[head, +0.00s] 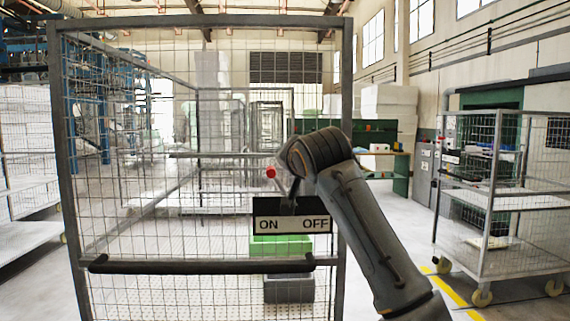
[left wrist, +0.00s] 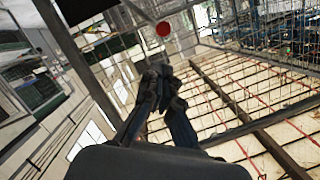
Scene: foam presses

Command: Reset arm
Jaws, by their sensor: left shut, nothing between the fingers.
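One arm comes in from the lower right in the head view and bends at a dark rounded joint. Its small dark gripper (head: 291,196) is partly hidden behind that joint, just above the ON/OFF sign (head: 291,224). The left wrist view shows my left gripper (left wrist: 160,72) with its fingers together and empty. A red round knob (head: 271,172) is left of the arm's joint, above the ON side of the sign. It also shows beyond the fingertips in the left wrist view (left wrist: 163,29), apart from them in the picture. My right gripper is not in view.
A large mesh cage with a grey frame (head: 59,170) and a dark horizontal bar (head: 200,266) stands ahead. Green (head: 280,246) and grey (head: 289,290) boxes show below the sign. A wheeled mesh cart (head: 490,205) stands at right, white shelves at left. Floor between cage and cart is clear.

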